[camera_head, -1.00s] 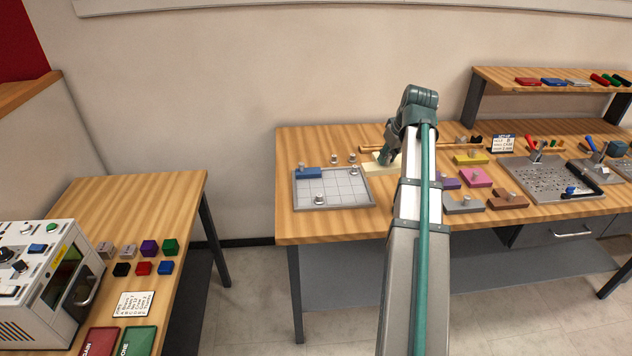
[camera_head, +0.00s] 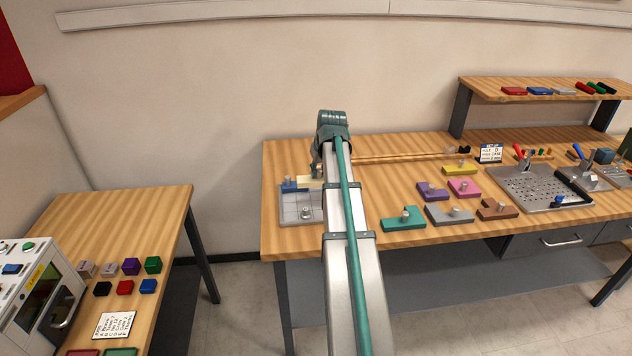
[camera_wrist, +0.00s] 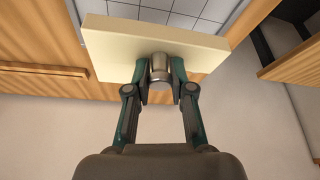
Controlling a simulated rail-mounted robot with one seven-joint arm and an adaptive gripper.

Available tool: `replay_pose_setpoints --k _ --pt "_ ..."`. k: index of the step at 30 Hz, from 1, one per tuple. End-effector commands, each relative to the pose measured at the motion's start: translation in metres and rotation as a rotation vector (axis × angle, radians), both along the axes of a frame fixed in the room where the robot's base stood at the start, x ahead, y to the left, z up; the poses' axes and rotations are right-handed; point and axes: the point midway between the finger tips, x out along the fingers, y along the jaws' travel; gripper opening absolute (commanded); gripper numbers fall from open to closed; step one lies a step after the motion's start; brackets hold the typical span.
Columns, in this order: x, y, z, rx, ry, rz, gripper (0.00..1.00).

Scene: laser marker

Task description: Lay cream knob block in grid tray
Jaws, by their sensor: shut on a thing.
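The cream knob block (camera_wrist: 115,50) is a flat, pale slab with a metal knob. My gripper (camera_wrist: 160,78) is shut on that knob in the wrist view, and the slab spans the space beyond the fingers. In the head view the cream block (camera_head: 310,183) shows as a pale strip just left of my arm, above the far part of the grid tray. My arm partly hides it. The grid tray (camera_head: 290,217) lies on the bench with a blue block (camera_head: 290,186) at its far left and a metal knob piece near its front. My arm hides the tray's right part.
Teal (camera_head: 402,219), grey (camera_head: 449,214), purple (camera_head: 432,191), pink (camera_head: 464,188), yellow (camera_head: 459,168) and brown (camera_head: 497,209) knob blocks stand right of my arm. A wooden rail (camera_head: 400,156) runs along the bench's back. A perforated metal plate (camera_head: 535,190) lies farther right.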

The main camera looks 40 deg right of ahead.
Motion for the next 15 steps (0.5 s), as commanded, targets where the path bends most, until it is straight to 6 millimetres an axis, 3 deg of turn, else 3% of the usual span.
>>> replay_pose_setpoints --k 6,15 --pt "0.027 -0.017 -0.034 0.002 0.003 0.000 0.00" --pt "0.039 -0.024 -0.053 0.001 0.000 0.000 0.00"
